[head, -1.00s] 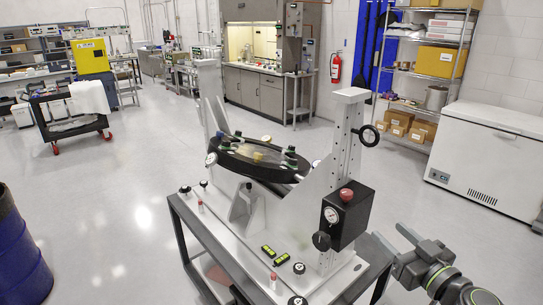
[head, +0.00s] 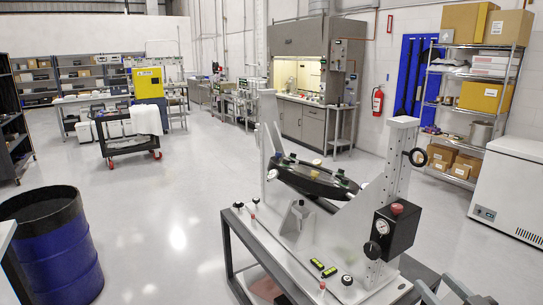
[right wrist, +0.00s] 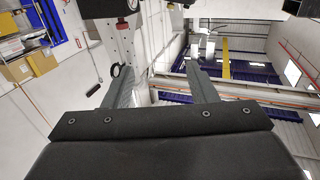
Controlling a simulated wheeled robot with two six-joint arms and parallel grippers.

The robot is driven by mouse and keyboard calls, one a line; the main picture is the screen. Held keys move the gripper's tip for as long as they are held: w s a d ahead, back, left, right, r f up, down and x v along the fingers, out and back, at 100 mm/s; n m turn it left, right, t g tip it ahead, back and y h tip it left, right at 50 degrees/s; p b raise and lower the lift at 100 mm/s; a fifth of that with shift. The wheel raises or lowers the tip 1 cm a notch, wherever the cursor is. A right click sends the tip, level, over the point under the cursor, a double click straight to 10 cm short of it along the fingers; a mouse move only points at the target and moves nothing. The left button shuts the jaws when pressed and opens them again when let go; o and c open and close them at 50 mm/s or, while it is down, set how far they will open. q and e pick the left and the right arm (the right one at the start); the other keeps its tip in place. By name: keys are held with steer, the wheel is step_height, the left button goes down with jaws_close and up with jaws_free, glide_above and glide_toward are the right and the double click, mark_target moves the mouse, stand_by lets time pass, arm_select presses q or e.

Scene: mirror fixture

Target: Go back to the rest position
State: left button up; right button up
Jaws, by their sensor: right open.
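My right gripper (head: 438,284) shows at the bottom edge of the head view, to the right of the fixture's cart and partly cut off. In the right wrist view its two fingers (right wrist: 156,82) stand wide apart with nothing between them. The mirror fixture (head: 350,225) stands on a grey-framed cart, with a dark round mirror holder (head: 315,180) tilted between white uprights. A black box (head: 396,230) with a gauge and a red knob is on its right upright. The gripper appears apart from the fixture. My left gripper is not in view.
A blue drum (head: 58,250) stands at the lower left. A white chest freezer (head: 515,190) and a metal shelf (head: 470,95) are at the right. A black trolley (head: 130,145) stands farther back. The floor between drum and fixture is clear.

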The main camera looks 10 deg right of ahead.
steer(key=s+d+f+m+g+h, duration=0.1)
steer(key=s+f+m+g+h, duration=0.2)
steer(key=f, duration=0.4)
steer(key=s+d+f+m+g+h, duration=0.1)
steer(key=s+d+f+g+h, duration=0.1)
steer(key=s+f+g+h, duration=0.35)
steer(key=s+a+f+n+g+y, duration=0.3)
steer(key=s+a+f+g+y, duration=0.3)
steer(key=s+a+f, duration=0.65)
step_height(320, 180, down, 28)
steer(key=w+d+g+b, duration=0.1)
steer(key=d+b, duration=0.1)
steer(key=b, duration=0.4)
arm_select(q)
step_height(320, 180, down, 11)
steer(key=b, duration=0.5)
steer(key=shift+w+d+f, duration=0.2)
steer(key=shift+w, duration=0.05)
arm_select(e)
steer(key=s+f, duration=0.7)
steer(key=f, duration=0.4)
steer(key=s+a+f+g, duration=0.1)
steer(key=s+f, duration=0.7)
steer(key=f, duration=0.4)
steer(key=shift+s+f+y, duration=0.2)
steer(key=shift+y, duration=0.25)
